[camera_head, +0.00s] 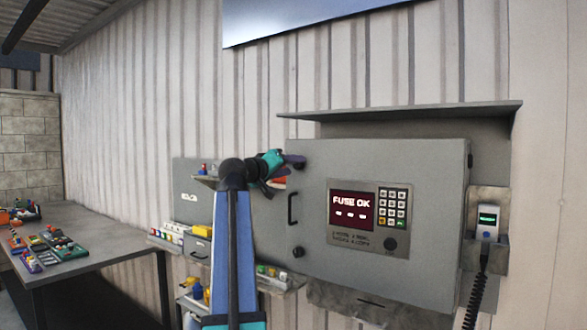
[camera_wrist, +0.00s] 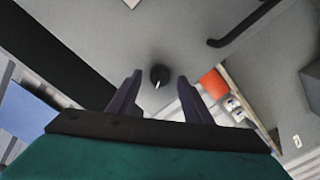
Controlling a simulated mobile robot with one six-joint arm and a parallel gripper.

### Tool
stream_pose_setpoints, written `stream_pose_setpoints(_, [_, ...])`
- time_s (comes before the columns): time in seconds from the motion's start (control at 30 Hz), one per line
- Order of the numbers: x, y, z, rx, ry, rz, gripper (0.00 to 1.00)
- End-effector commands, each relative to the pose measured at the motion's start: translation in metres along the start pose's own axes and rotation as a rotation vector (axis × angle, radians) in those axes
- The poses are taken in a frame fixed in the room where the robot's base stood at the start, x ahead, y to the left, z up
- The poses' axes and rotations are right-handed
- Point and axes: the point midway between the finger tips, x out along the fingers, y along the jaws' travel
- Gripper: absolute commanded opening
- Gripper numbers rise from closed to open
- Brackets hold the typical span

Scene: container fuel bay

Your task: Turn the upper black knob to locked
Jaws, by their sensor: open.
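The upper black knob (camera_wrist: 160,73) is on the grey cabinet face in the wrist view, with a short white mark toward its lower edge. My gripper (camera_wrist: 160,82) is open, one finger on each side of the knob, with gaps visible between. I cannot tell how far the fingertips are from the panel. In the head view my gripper (camera_head: 290,161) is at the cabinet's upper left corner and hides the upper knob. The grey cabinet (camera_head: 400,165) is closed. A lower black knob (camera_head: 298,252) is near its lower left corner.
A black bar handle (camera_head: 292,208) stands out between the knobs; it also shows in the wrist view (camera_wrist: 240,28). A handset (camera_head: 488,222) hangs at right. A cluttered table (camera_head: 95,255) is at left.

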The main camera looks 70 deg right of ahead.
Motion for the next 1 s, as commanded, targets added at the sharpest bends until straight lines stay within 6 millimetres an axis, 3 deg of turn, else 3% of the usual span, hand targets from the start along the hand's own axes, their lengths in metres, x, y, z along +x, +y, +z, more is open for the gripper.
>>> stream_pose_setpoints(0.6, [-0.097, 0.0, 0.003, 0.002, 0.002, -0.001, 0.46])
stream_pose_setpoints(0.8, [-0.116, 0.0, 0.002, 0.001, 0.001, 0.0, 0.46])
stream_pose_setpoints(1.0, [-0.122, 0.001, 0.001, 0.0, 0.0, 0.0, 0.46])
